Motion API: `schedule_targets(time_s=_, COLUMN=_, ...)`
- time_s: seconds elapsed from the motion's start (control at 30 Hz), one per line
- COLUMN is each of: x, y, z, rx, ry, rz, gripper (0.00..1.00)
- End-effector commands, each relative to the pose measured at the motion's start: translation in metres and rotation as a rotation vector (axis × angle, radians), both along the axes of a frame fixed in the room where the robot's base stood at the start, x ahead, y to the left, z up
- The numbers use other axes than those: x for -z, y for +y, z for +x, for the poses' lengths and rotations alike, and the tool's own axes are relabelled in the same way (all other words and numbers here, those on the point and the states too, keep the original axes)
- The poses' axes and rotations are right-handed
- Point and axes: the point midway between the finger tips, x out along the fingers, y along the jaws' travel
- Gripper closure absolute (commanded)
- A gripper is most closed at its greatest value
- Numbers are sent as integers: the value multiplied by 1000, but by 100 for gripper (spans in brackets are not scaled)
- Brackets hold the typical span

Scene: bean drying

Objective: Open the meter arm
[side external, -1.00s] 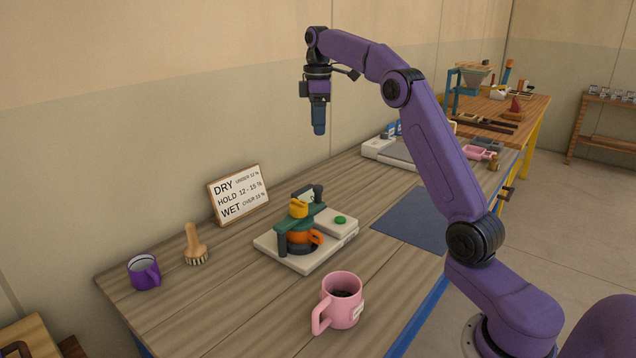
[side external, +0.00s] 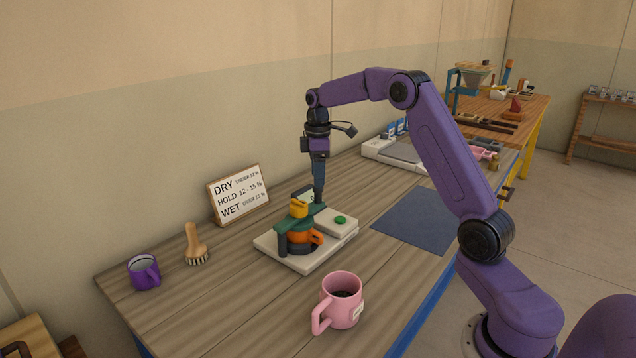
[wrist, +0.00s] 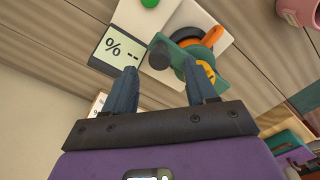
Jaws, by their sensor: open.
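The moisture meter has a pale base (side external: 282,257) on the wooden bench. Its green arm (side external: 313,211) lies across the top of an orange cup (side external: 301,237), with a yellow knob (side external: 298,208) above it. In the wrist view the green arm (wrist: 187,45) ends in a dark round post (wrist: 159,55). The meter's display (wrist: 116,50) reads "% --". My gripper (side external: 318,201) points down over the back of the meter, and its fingers (wrist: 163,72) are apart and empty. The dark post lies just ahead of the gap between the fingertips; contact cannot be told.
A pink mug (side external: 342,300) with dark liquid stands in front of the meter. A brush (side external: 195,246), a purple mug (side external: 144,272) and a DRY/HOLD/WET sign (side external: 238,194) are to the left. A blue mat (side external: 415,218) lies clear to the right.

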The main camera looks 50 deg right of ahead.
Motion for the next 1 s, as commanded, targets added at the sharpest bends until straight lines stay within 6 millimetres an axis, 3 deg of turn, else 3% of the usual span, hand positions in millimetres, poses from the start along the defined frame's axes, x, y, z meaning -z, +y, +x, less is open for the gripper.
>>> schedule_targets(time_s=0.2, x=25, y=0, z=0, rx=1, ry=2, rz=1, gripper=44)
schedule_targets(time_s=0.6, x=31, y=0, z=0, rx=1, ry=0, rz=0, gripper=44)
schedule_targets(time_s=0.8, x=31, y=0, z=0, rx=1, ry=0, rz=0, gripper=100)
schedule_targets(time_s=1.0, x=31, y=0, z=1, rx=-5, ry=0, rz=0, gripper=100)
